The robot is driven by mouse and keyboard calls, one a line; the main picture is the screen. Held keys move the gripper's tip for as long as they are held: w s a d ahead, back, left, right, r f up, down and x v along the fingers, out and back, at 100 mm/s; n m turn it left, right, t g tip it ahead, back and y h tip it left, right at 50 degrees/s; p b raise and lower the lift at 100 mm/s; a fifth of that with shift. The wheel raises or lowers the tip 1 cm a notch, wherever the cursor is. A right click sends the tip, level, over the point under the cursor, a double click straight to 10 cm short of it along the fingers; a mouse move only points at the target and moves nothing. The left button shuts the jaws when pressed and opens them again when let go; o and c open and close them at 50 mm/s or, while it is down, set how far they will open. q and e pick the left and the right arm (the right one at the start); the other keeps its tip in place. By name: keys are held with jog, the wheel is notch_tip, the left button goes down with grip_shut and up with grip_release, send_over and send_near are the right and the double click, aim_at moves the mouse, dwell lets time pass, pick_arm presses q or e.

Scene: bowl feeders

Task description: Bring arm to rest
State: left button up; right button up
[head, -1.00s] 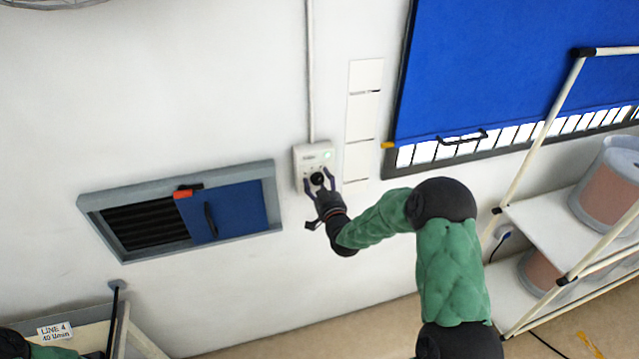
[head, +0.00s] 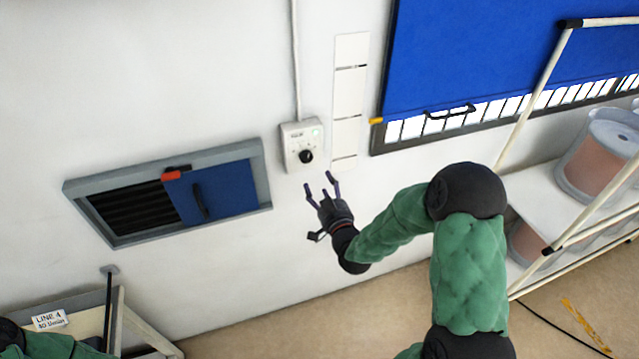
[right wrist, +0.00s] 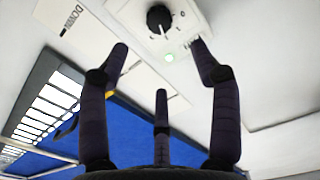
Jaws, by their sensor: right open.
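My right gripper (head: 322,190) is open and empty in the head view, a little below the control box on the wall and apart from it. The white control box (head: 291,133) has a black knob (head: 306,156) and a lit green light. In the right wrist view the open fingers of my right gripper (right wrist: 160,75) point toward the wall. The knob (right wrist: 158,18) shows beyond and between them, with nothing held. My left arm shows only as a green and black piece at the bottom left corner of the head view; its gripper is out of sight.
A vent with a blue sliding cover (head: 226,190) is on the wall at left. A blue shutter (head: 480,55) is at upper right. A white-framed rack (head: 545,190) with spools stands at right. A stand with a LINE 4 label (head: 50,320) is at lower left.

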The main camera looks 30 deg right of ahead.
dwell(0.4)
jog(key=s+a+f+g+y+b, duration=0.25)
jog(key=a+f, duration=0.25)
jog(key=f, duration=0.5)
jog(key=s+a+f+g+y+b, duration=0.1)
jog(key=a+f+g+b, duration=0.25)
jog(key=f, duration=0.65)
jog(key=s+a+f+g+y+b, duration=0.1)
jog(key=a+f+g+y+b, duration=0.3)
jog(key=f, duration=0.7)
jog(key=s+a+f+n+g+b, duration=0.1)
jog(key=s+a+f+g+b, duration=0.2)
jog(key=s+a+f, duration=0.3)
jog(key=s+a+f+g+b, duration=0.3)
jog(key=s+a+f, duration=0.4)
jog(key=s+f, duration=0.5)
jog(key=shift+a+f+n+g, duration=0.15)
jog(key=shift+a+n+g, duration=0.1)
jog(key=shift+n+g, duration=0.25)
jog(key=shift+y, duration=0.25)
